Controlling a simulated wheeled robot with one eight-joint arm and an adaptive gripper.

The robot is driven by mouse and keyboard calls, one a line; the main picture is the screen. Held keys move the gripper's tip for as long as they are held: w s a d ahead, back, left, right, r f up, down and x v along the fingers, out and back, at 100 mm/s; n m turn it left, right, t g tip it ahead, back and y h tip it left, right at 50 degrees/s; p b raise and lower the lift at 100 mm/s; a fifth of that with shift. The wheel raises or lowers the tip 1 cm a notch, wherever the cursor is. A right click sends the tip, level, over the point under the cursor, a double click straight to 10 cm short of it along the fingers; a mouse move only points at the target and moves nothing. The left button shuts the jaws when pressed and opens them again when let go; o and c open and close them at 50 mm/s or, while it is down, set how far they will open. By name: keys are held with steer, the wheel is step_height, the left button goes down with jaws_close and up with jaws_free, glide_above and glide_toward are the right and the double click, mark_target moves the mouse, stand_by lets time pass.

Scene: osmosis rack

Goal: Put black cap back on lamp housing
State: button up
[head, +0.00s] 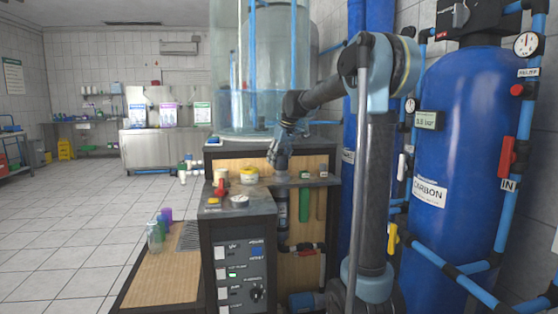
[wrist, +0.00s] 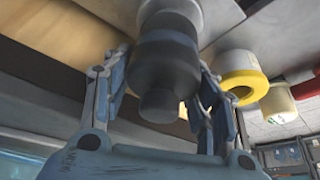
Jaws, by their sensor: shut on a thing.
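My gripper (head: 281,163) points down over the grey shelf on the wooden-panelled rack. In the wrist view my gripper (wrist: 165,64) has its fingers on both sides of the black cap (wrist: 160,62), a dark stepped piece with a narrower knob toward me. A pale grey cylindrical part, apparently the lamp housing (wrist: 172,10), shows right beyond the cap and in line with it. I cannot tell whether the cap touches it or is seated. In the head view a dark labelled cylinder hangs below the shelf under my gripper, and the cap is too small to make out.
A yellow-rimmed white container (head: 249,175) stands on the shelf left of my gripper, beside a red fitting (head: 220,186). Green and dark cartridges (head: 305,203) hang to the right. A clear tank (head: 262,70) rises behind; a blue carbon tank (head: 462,150) stands at right.

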steer(key=shift+f, duration=0.15)
steer(key=shift+f, duration=0.55)
steer(key=shift+f, duration=0.35)
stand_by(0.4)
steer(key=o, duration=1.2)
steer(key=shift+o, duration=0.4)
steer(key=o, duration=0.5)
